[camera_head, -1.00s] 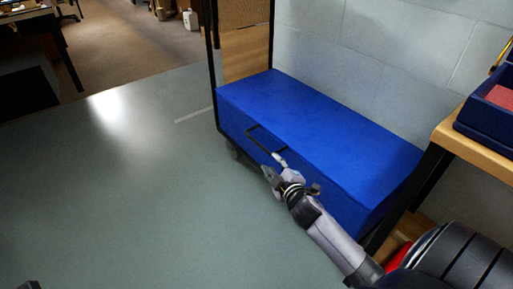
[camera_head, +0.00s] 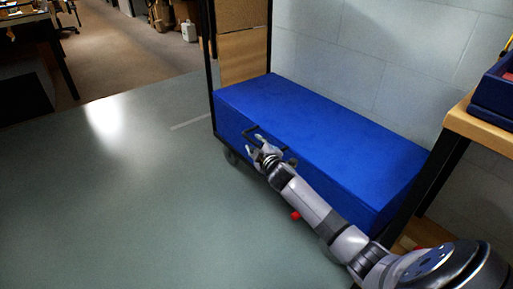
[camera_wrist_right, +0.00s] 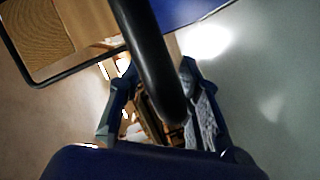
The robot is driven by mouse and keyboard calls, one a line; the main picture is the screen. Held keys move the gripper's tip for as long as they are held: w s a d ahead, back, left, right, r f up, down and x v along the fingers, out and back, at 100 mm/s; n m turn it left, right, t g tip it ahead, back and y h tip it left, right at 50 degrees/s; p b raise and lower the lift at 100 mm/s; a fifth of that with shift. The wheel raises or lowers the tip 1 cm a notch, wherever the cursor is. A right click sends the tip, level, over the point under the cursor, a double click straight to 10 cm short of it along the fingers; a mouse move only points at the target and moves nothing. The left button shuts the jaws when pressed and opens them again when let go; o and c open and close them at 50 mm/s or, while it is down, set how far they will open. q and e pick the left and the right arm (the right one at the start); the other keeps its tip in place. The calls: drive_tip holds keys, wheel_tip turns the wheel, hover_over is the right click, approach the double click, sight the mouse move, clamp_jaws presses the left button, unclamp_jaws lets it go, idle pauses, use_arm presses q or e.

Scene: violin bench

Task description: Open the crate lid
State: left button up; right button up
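The blue crate (camera_head: 370,185) stands against the wall, and its flat blue lid (camera_head: 320,120) is down. A black bar handle (camera_head: 246,130) sticks out from its front, towards the left end. My right gripper (camera_head: 262,147) is at this handle. In the right wrist view, the black handle bar (camera_wrist_right: 150,60) runs between the two spread fingers of my right gripper (camera_wrist_right: 157,105). The fingers look apart from the bar. A blue corner of the crate (camera_wrist_right: 190,10) shows at the top. My left gripper is not in view.
A wooden bench (camera_head: 480,125) with a dark blue tray (camera_head: 495,105) stands at the right, its black leg by the crate's right end. A black-framed rack with wooden panels (camera_head: 243,60) rises at the crate's left end.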

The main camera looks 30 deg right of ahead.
drive_tip(key=shift+c, duration=0.3)
clamp_jaws()
idle(0.6)
